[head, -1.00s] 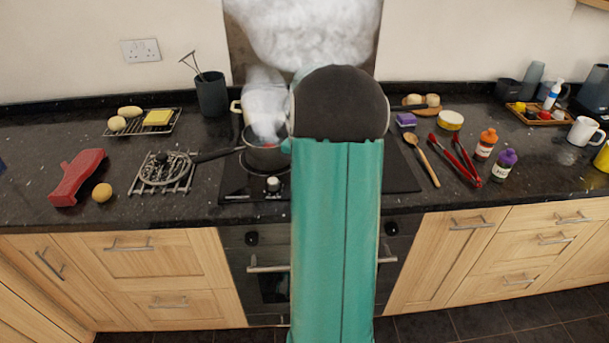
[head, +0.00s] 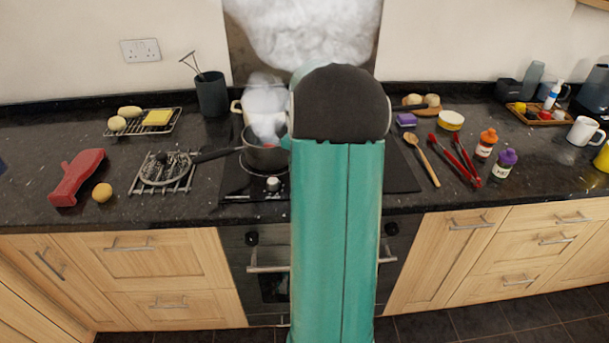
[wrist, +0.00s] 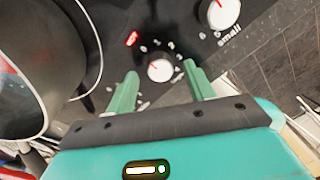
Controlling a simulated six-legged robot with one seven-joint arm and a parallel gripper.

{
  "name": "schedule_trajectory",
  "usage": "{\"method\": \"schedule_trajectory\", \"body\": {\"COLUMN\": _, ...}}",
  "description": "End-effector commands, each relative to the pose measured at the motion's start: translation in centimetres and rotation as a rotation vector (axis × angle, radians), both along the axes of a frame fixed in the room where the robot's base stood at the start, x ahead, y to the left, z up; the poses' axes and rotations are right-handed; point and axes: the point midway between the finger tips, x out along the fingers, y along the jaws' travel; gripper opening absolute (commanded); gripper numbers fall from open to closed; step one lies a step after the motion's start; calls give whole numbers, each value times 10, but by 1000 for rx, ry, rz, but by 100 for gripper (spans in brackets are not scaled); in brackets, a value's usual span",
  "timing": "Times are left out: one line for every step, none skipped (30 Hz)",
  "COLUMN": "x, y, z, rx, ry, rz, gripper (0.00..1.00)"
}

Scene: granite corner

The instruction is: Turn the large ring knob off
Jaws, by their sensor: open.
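In the wrist view a white round knob (wrist: 160,70) with a red pointer line sits on the black hob panel, ringed by white marks. A lit red display (wrist: 131,38) is beside it. The word by this knob is not readable, so I cannot confirm it is the large ring knob. A second white knob (wrist: 219,13) is labelled "small". My gripper (wrist: 160,76) is open, its green fingers on either side of the first knob; contact is not clear. In the head view one knob (head: 273,184) shows at the hob front; my arm hides the gripper.
A steaming pot (head: 264,156) stands on the hob left of my arm, its handle pointing left; a dark pan edge (wrist: 45,60) fills the wrist view's left. A trivet (head: 163,172) lies left. Red tongs (head: 459,160) and a wooden spoon (head: 422,158) lie right.

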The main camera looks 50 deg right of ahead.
Motion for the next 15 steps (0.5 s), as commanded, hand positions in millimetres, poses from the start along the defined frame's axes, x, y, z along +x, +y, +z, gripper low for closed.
{"method": "schedule_trajectory", "body": {"x": 1, "y": 0, "z": 9, "rx": -4, "ry": -3, "rz": 0, "gripper": 53}}
{"method": "schedule_trajectory", "body": {"x": 1, "y": 0, "z": 15, "rx": -4, "ry": -4, "rz": 0, "gripper": 53}}
{"method": "schedule_trajectory", "body": {"x": 2, "y": 0, "z": 24, "rx": -5, "ry": -4, "rz": 0, "gripper": 53}}
{"method": "schedule_trajectory", "body": {"x": 2, "y": 0, "z": 30, "rx": -5, "ry": -4, "rz": 0, "gripper": 53}}
{"method": "schedule_trajectory", "body": {"x": 2, "y": 0, "z": 37, "rx": -4, "ry": -4, "rz": 0, "gripper": 53}}
{"method": "schedule_trajectory", "body": {"x": 3, "y": 0, "z": 47, "rx": -5, "ry": -4, "rz": 0, "gripper": 53}}
{"method": "schedule_trajectory", "body": {"x": 3, "y": 0, "z": 53, "rx": -5, "ry": -4, "rz": 0, "gripper": 53}}
{"method": "schedule_trajectory", "body": {"x": 4, "y": 0, "z": 60, "rx": -4, "ry": -4, "rz": 0, "gripper": 53}}
{"method": "schedule_trajectory", "body": {"x": 4, "y": 0, "z": 69, "rx": -5, "ry": -4, "rz": 0, "gripper": 53}}
{"method": "schedule_trajectory", "body": {"x": 4, "y": 0, "z": 75, "rx": -4, "ry": -3, "rz": 0, "gripper": 53}}
{"method": "schedule_trajectory", "body": {"x": 4, "y": 0, "z": 82, "rx": -4, "ry": -3, "rz": 1, "gripper": 53}}
{"method": "schedule_trajectory", "body": {"x": 5, "y": 0, "z": 90, "rx": -4, "ry": -3, "rz": 1, "gripper": 53}}
{"method": "schedule_trajectory", "body": {"x": 5, "y": 0, "z": 95, "rx": -4, "ry": -3, "rz": 1, "gripper": 53}}
{"method": "schedule_trajectory", "body": {"x": 5, "y": 1, "z": 100, "rx": -3, "ry": -2, "rz": 1, "gripper": 53}}
{"method": "schedule_trajectory", "body": {"x": 6, "y": 1, "z": 107, "rx": -3, "ry": -2, "rz": 1, "gripper": 53}}
